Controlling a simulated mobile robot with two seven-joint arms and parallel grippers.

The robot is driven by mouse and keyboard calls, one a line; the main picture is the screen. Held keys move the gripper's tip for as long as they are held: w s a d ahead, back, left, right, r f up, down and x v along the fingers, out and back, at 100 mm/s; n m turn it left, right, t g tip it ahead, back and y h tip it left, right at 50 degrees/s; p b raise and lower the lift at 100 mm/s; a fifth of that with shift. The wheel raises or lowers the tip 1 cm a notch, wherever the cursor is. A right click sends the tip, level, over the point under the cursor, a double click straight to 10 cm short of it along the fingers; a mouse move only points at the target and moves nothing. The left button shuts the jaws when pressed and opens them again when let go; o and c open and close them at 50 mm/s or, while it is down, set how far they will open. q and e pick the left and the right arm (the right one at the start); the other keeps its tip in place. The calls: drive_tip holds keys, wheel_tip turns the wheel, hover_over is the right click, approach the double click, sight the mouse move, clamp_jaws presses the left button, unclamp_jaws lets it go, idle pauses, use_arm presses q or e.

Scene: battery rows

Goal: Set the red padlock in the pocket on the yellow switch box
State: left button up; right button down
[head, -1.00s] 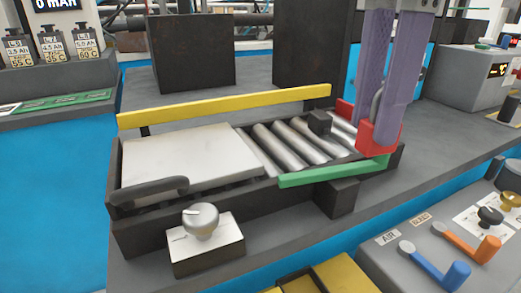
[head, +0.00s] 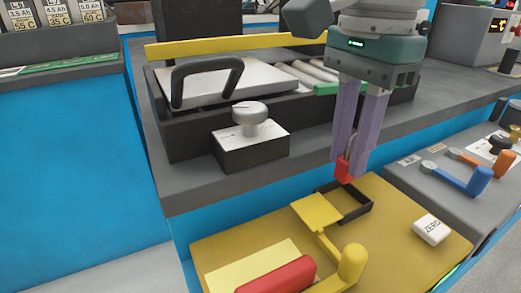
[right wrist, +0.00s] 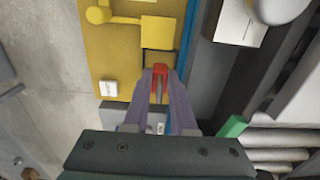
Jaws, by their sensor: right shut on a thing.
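The red padlock (head: 343,169) is held between the purple fingers of my right gripper (head: 350,160), above the far edge of the yellow switch box. In the right wrist view the padlock (right wrist: 160,70) shows at the fingertips. The yellow switch box (head: 215,248) lies low in front of the grey bench. Its dark-rimmed pocket (head: 358,214) is just below and in front of the padlock, and the padlock is apart from it. In the right wrist view the pocket (right wrist: 158,56) is partly hidden behind the padlock and fingers. My left gripper does not show.
A yellow lever (head: 345,262), a red handle (head: 277,275) and a white ZERO block (head: 433,229) are on the switch box. A grey panel with a blue lever (head: 468,182) and an orange lever (head: 472,157) stands to the right. A silver knob box (head: 250,145) stands on the bench behind.

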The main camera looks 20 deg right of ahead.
sight(347, 159)
wheel_tip(347, 159, down, 5)
drive_tip(key=b, duration=0.3)
drive_tip(key=shift+r, duration=0.35)
drive_tip(key=c, duration=1)
unclamp_jaws()
drive_tip(key=shift+r, duration=0.25)
wheel_tip(347, 159, up, 12)
drive_tip(key=p, duration=0.2)
drive_tip(key=shift+f+p, duration=0.2)
drive_tip(key=shift+p, duration=0.1)
